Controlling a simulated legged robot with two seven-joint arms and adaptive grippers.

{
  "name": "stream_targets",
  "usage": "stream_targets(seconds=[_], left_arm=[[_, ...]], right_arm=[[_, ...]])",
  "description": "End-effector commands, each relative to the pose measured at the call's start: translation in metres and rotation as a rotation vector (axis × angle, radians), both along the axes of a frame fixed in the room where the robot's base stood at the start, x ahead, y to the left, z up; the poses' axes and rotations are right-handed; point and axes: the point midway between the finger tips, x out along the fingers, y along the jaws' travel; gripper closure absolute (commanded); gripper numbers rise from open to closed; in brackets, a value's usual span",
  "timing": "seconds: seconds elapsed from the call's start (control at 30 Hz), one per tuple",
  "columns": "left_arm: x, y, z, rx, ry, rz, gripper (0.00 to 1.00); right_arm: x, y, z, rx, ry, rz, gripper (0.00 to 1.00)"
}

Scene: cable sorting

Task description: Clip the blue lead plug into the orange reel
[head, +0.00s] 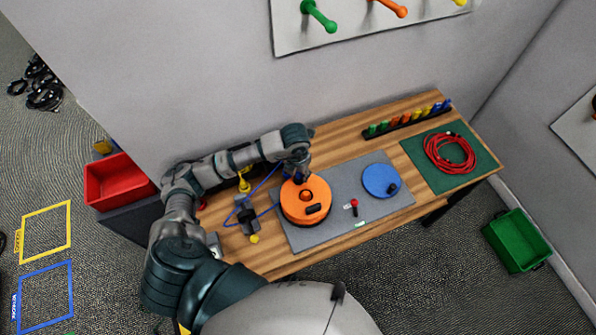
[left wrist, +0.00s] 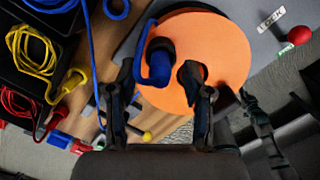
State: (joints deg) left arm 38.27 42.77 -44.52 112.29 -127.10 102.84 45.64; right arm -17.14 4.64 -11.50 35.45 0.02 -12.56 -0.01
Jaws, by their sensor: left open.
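The orange reel (head: 318,190) lies on a grey mat on the table, with a dark block on its top near the front edge. In the left wrist view the reel (left wrist: 228,45) fills the upper middle. The blue lead plug (left wrist: 158,62) shows over the reel, with its blue cable (left wrist: 91,50) running off to the upper left. My left gripper (head: 301,174) is at the reel's back edge. In the left wrist view its fingers (left wrist: 160,80) are apart, on either side of the plug. Whether the plug touches the reel cannot be told. My right gripper is out of view.
A blue disc (head: 376,180) and a red-knobbed lever (head: 354,203) are on the grey mat (head: 340,230). A red cable coil (head: 449,153) lies on a green mat at right. A rack of coloured plugs (head: 408,119) stands behind. Yellow and red cables (left wrist: 35,50) lie in black trays.

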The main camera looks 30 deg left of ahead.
Motion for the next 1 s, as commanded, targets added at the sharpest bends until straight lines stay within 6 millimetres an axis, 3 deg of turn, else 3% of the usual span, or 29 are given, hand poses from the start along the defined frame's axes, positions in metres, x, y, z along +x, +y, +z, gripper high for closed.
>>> stream_targets(seconds=[0.17,0.4,0.6,1.0], left_arm=[[0.0,0.0,0.018,-0.001,-0.005,-0.001,0.5],[-0.005,0.0,0.072,-0.001,-0.005,-0.001,0.5],[-0.008,0.0,0.106,0.0,-0.004,-0.001,0.5],[-0.01,0.0,0.118,-0.001,0.001,0.0,0.5]], right_arm=[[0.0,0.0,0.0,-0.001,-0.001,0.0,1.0],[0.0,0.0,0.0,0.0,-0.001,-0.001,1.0],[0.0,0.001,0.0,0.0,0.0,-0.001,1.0],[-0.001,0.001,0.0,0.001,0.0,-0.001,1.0]])
